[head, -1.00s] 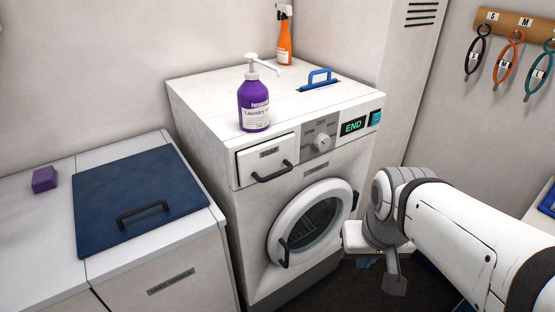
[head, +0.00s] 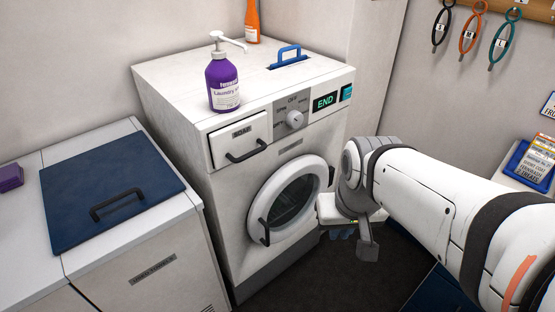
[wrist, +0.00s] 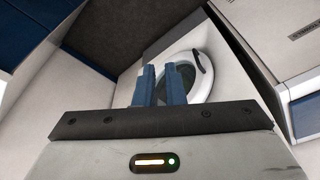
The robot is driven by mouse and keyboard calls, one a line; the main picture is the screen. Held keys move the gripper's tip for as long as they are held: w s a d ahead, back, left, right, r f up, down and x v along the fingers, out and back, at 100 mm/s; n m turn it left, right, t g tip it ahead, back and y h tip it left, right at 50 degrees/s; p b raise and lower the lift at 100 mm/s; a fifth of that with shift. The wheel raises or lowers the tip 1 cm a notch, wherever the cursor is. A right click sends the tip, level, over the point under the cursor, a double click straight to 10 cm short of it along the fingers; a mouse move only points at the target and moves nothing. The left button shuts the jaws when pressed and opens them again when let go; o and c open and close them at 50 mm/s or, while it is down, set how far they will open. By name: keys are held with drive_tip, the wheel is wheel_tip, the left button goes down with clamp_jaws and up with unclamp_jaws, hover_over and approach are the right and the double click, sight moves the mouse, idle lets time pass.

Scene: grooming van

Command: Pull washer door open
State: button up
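The white washer (head: 232,215) stands in the middle of the head view. Its round door (head: 314,170) looks shut, with a dark bar handle (head: 264,218) on its left side. The door (wrist: 212,82) and handle (wrist: 204,63) also show beyond my fingers in the wrist view, tilted. My gripper (wrist: 160,72) has two blue fingers with a narrow gap and nothing seen between them. In the head view my gripper (head: 342,234) is low, right of the door and apart from the handle, partly hidden by my wrist.
A purple laundry bottle (head: 223,86), an orange spray bottle (head: 252,22) and a blue handle (head: 289,56) are on the washer top. A cabinet with a blue lid (head: 75,215) stands at left. Dark floor (head: 345,280) lies clear in front. A blue tray (head: 522,170) is at right.

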drive_tip(key=shift+o, duration=0.9)
drive_tip(key=w+a+f+m+g+y+b, duration=0.1)
drive_tip(key=a+f+m+g+y+b, duration=0.1)
drive_tip(key=f, duration=0.4)
drive_tip(key=w+a+f+m+g+y+b, duration=0.1)
drive_tip(key=a+f+m+y+b, duration=0.1)
drive_tip(key=f+b, duration=0.3)
drive_tip(key=shift+a+f+g, duration=0.4)
drive_tip(key=shift+a, duration=0.1)
drive_tip(key=m+t+y+b, duration=0.8)
drive_tip(key=m+y+b, duration=0.5)
drive_tip(key=m+b, duration=0.5)
approach(267, 236)
drive_tip(key=w+a, duration=0.2)
drive_tip(key=x, duration=0.5)
drive_tip(key=f+b+x, duration=0.1)
drive_tip(key=x, duration=0.1)
drive_tip(key=shift+a, duration=0.35)
drive_tip(key=shift+c, duration=0.3)
clamp_jaws()
drive_tip(key=shift+s, duration=0.15)
